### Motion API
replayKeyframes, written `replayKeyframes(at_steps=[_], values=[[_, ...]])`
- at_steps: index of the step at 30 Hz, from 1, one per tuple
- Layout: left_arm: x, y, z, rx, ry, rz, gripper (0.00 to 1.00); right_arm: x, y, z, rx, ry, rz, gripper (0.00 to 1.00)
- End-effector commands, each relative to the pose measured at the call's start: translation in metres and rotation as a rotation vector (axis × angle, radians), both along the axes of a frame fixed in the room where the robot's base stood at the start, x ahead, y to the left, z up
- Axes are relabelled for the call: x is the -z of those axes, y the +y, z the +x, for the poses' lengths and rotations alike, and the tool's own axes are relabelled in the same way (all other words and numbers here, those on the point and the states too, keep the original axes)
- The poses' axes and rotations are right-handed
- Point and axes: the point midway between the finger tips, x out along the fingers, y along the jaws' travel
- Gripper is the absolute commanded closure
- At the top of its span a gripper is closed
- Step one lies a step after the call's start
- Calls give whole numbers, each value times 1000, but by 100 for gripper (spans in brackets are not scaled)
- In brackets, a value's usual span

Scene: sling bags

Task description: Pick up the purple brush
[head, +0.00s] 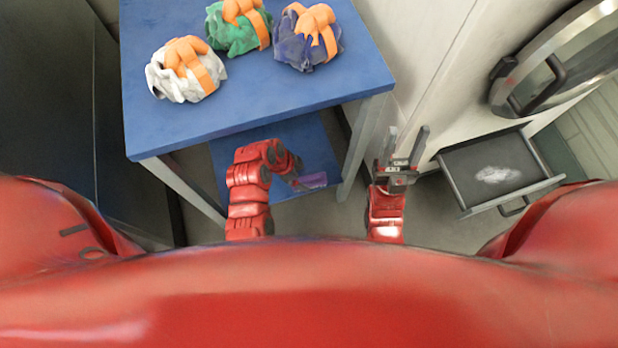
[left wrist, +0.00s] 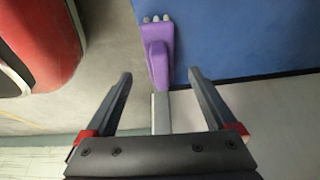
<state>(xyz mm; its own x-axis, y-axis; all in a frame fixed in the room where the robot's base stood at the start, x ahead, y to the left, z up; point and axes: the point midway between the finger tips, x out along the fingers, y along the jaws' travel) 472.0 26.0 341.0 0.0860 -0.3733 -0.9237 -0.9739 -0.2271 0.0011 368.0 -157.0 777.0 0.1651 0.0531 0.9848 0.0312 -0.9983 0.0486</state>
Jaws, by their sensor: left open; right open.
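The purple brush (left wrist: 158,50) shows in the left wrist view, its pale bristle tufts at the top and its handle pointing down toward my open fingers. It lies along the edge of a blue surface. In the head view, a purple piece (head: 312,181) shows at the low blue panel, beside my left gripper (head: 296,182). My left gripper (left wrist: 160,75) is open, with one finger on each side of the handle's line; nothing is clearly between them. My right gripper (head: 406,150) is open and empty, pointing up to the right of the table.
The blue table (head: 270,100) carries a white bag (head: 160,82), a green bag (head: 232,36) and a dark purple bag (head: 292,50), all with orange straps. The low blue panel (head: 305,140) is under it. An open drawer (head: 500,172) stands at right.

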Motion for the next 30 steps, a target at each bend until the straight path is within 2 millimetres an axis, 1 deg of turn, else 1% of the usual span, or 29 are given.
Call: replayKeyframes(at_steps=[5,7,15,18,23,24,26,30], values=[[7,-3,1,0,0,1,10,2,0,0,0,0,0,50],[13,-6,2,0,1,0,10,4,0,0,0,0,0,50],[47,-21,5,-1,1,0,10,13,0,0,0,0,0,50],[51,-23,5,-1,1,1,10,13,0,0,0,0,0,50],[50,-23,5,-1,0,1,10,12,0,0,0,0,0,50],[50,-23,5,-1,0,1,14,12,0,0,0,0,0,50],[50,-23,5,-1,0,1,24,13,0,0,0,0,0,50],[50,-23,5,-1,0,1,50,12,0,0,0,0,0,50]])
